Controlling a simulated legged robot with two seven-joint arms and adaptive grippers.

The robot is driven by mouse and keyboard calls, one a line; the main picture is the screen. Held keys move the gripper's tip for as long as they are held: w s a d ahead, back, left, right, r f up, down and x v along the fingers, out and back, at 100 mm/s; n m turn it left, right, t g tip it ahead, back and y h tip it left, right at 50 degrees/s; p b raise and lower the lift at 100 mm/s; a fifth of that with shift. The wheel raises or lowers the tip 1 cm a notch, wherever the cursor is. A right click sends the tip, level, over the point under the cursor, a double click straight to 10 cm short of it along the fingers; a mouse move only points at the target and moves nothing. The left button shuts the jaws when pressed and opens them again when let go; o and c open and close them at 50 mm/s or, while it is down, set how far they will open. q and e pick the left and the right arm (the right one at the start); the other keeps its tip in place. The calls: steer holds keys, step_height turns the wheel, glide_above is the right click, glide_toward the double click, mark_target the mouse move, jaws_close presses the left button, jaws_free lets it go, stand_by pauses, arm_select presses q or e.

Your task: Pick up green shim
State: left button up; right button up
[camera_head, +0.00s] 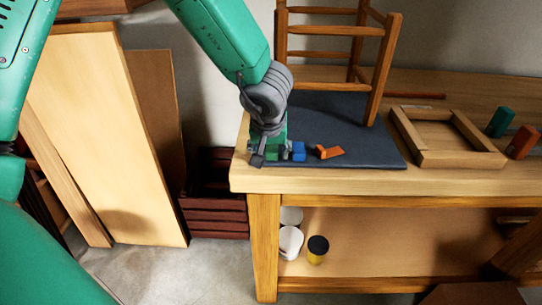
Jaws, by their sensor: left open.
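My left gripper (268,153) is open and points down at the front left corner of the dark mat (353,140) on the workbench. A small green piece, which looks like the green shim (272,154), shows low between its fingers. The fingers partly hide it, and I cannot tell whether they touch it. A blue piece (299,151) lies just right of the gripper, and an orange piece (329,152) lies further right on the mat. My right gripper is not in view.
A wooden chair frame (335,31) stands on the mat behind. A wooden frame (463,159) lies at right, near a green block (500,122) and an orange block (523,142). Boards (112,130) lean at left. Cans (318,249) stand on the lower shelf.

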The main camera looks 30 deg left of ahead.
arm_select(q)
steer(key=shift+w+a+f, duration=0.1)
steer(key=shift+f, duration=0.25)
steer(key=shift+d+r, duration=0.2)
steer(key=shift+d, duration=0.4)
steer(key=c, duration=0.8)
